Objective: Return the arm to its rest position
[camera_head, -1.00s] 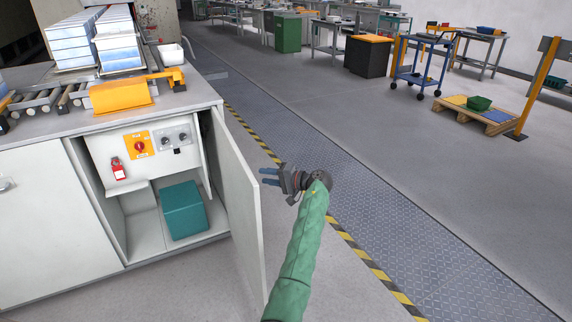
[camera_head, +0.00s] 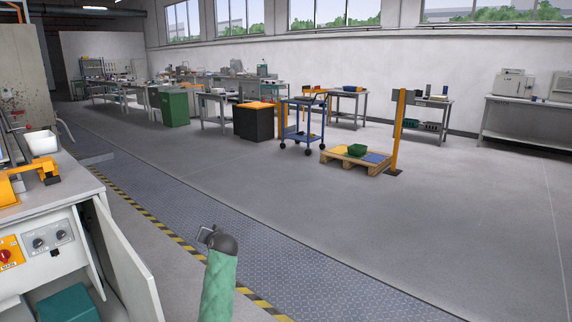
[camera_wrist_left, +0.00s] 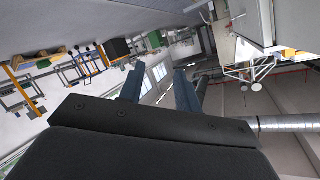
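My left arm (camera_head: 219,285) in its green sleeve rises from the bottom of the head view, left of the middle. Its dark wrist and left gripper (camera_head: 207,236) are held in the air to the right of the cabinet door, and the fingers are mostly hidden there. In the left wrist view the two blue fingers of the left gripper (camera_wrist_left: 158,72) stand apart with nothing between them. My right gripper is in neither view.
The open cabinet door (camera_head: 130,265) stands close to the left of my arm. A teal box (camera_head: 68,304) is inside the cabinet. A yellow-black floor stripe (camera_head: 165,229) runs behind the arm. The floor to the right is clear up to the pallet (camera_head: 352,166).

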